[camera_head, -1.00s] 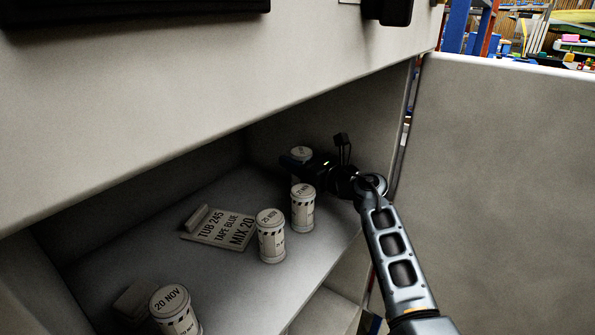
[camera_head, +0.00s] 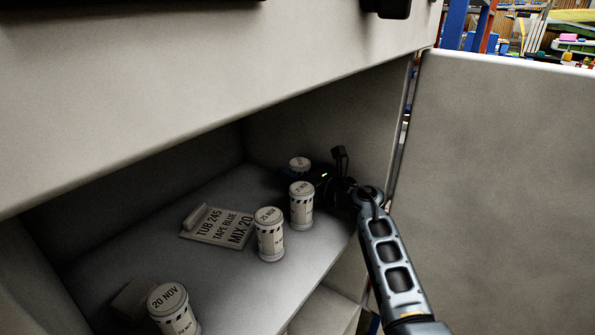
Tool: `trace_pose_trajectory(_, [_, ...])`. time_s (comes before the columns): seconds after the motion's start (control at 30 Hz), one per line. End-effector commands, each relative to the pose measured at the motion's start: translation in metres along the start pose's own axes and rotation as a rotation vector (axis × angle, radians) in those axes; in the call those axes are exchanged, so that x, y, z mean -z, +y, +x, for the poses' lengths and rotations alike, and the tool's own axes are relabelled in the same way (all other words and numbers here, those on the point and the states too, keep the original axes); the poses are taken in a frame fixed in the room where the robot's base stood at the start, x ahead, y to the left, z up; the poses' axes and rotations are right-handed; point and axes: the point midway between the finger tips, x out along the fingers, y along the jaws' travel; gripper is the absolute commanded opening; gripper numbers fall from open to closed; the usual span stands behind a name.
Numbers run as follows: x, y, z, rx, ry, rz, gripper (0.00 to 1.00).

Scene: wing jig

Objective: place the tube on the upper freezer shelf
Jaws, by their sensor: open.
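Several white labelled tubes stand upright on the upper shelf (camera_head: 205,265) of the open freezer. One tube marked 20 NOV (camera_head: 172,308) is at the front left. Another, marked 25 NOV (camera_head: 269,235), stands near the middle, and one more (camera_head: 301,206) is just behind it to the right. A further tube (camera_head: 299,163) stands at the back, its lower part hidden. My gripper (camera_head: 312,176) is inside the compartment at the right, close to the back tube and behind the right-hand one. Its fingers are dark and partly hidden; it is open.
A sign (camera_head: 219,226) reading TUB 245, TAPE BLUE, MIX 20 stands on the shelf. A small block (camera_head: 131,297) is beside the front-left tube. The open door (camera_head: 505,190) is at the right, with the compartment wall (camera_head: 350,120) near my arm.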

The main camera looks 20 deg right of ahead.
Motion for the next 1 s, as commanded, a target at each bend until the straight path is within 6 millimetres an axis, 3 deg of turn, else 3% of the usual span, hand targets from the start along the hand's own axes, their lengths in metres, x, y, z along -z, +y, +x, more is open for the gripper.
trace_pose_trajectory(0.17, [-0.003, 0.0, -0.005, 0.001, 0.0, -0.001, 0.63])
trace_pose_trajectory(0.7, [-0.002, 0.0, -0.104, 0.001, 0.0, -0.001, 0.63])
trace_pose_trajectory(1.0, [-0.003, 0.0, -0.12, -0.001, 0.0, 0.0, 0.63])
